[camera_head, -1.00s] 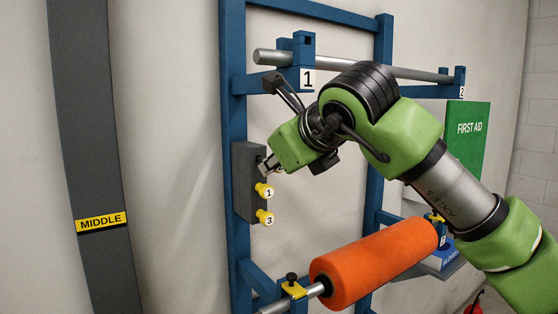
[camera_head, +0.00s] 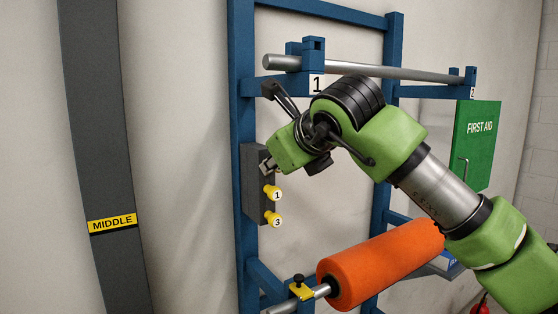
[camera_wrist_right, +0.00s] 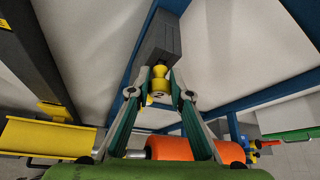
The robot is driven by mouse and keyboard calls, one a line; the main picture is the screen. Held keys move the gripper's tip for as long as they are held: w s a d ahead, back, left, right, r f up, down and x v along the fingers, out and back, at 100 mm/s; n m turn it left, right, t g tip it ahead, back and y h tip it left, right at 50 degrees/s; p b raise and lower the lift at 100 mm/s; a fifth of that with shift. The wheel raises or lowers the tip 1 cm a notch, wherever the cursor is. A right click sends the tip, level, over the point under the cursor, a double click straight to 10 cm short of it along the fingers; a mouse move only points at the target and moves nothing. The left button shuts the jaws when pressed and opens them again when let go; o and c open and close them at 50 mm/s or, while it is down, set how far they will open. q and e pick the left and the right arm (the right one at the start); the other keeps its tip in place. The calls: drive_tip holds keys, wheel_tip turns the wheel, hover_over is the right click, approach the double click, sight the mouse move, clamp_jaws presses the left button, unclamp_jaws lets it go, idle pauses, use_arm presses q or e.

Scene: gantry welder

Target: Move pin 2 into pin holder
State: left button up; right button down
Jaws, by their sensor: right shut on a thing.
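The pin holder (camera_head: 258,205) is a grey block on the blue frame. Yellow pin 1 (camera_head: 272,193) and yellow pin 3 (camera_head: 273,218) sit in it, one above the other. My right gripper (camera_head: 268,164) is at the upper part of the block, above pin 1, and is shut on pin 2, which its fingers hide in the head view. The right wrist view shows the gripper (camera_wrist_right: 162,97) with yellow pin shapes between and beyond its fingers, and the grey holder (camera_wrist_right: 163,42) behind. I cannot tell there how deep pin 2 sits. My left gripper is out of view.
A metal bar (camera_head: 375,69) runs along the frame above my arm. An orange roller (camera_head: 380,262) lies below it. A green first aid cabinet (camera_head: 477,145) is at the right.

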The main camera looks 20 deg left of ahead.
drive_tip(key=shift+w+a+p, duration=0.3)
drive_tip(key=shift+a+p, duration=0.05)
drive_tip(key=shift+a, duration=0.05)
drive_tip(key=c, duration=1.8)
unclamp_jaws()
drive_tip(key=shift+o, duration=0.2)
